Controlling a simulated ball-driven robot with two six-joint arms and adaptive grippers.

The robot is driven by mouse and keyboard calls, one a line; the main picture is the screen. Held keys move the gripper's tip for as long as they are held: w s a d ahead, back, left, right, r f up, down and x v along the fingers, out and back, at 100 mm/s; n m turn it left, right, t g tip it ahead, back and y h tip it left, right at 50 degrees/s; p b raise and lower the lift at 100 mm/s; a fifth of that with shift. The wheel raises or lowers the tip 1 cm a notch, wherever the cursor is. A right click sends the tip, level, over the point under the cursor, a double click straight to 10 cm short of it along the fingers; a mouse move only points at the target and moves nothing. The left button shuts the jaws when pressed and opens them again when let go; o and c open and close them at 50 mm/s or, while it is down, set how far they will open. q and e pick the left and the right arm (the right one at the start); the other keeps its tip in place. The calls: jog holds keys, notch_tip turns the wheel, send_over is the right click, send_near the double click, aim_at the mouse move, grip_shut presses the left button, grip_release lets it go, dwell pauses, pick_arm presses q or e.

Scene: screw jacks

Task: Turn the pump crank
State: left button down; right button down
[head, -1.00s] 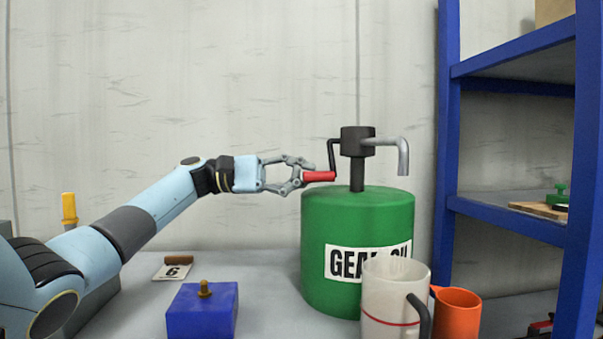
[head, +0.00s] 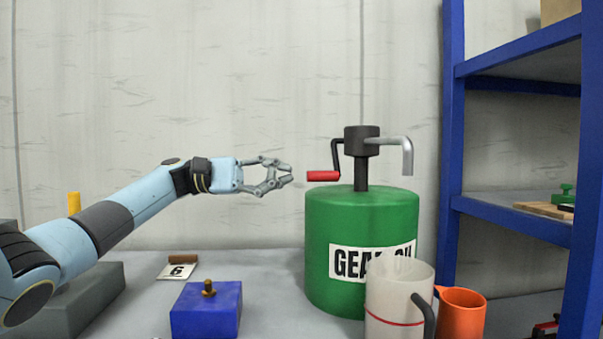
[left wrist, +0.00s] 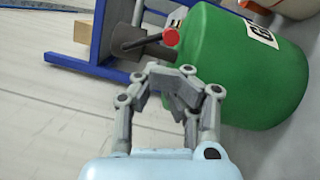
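The pump crank has a dark arm and a red handle (head: 323,176) that points left. It joins the dark pump head (head: 361,140) on top of the green gear-oil drum (head: 340,215). My left gripper (head: 290,174) is just left of the red handle, level with it and apart from it. Its fingers are partly open with nothing between them. In the left wrist view, the red handle end (left wrist: 170,36) shows beyond the fingers (left wrist: 172,75), and the drum (left wrist: 250,75) is to the right. My right gripper is not in view.
A white jug (head: 398,290) and an orange cup (head: 459,314) stand in front of the drum. A blue block with a brass knob (head: 205,312) and a number 6 card (head: 179,271) lie on the table. Blue shelving (head: 510,220) stands at right.

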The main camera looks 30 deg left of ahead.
pick_arm(q)
jog(key=v, duration=0.6)
jog(key=shift+s+a, duration=0.2)
jog(key=shift+a, duration=0.15)
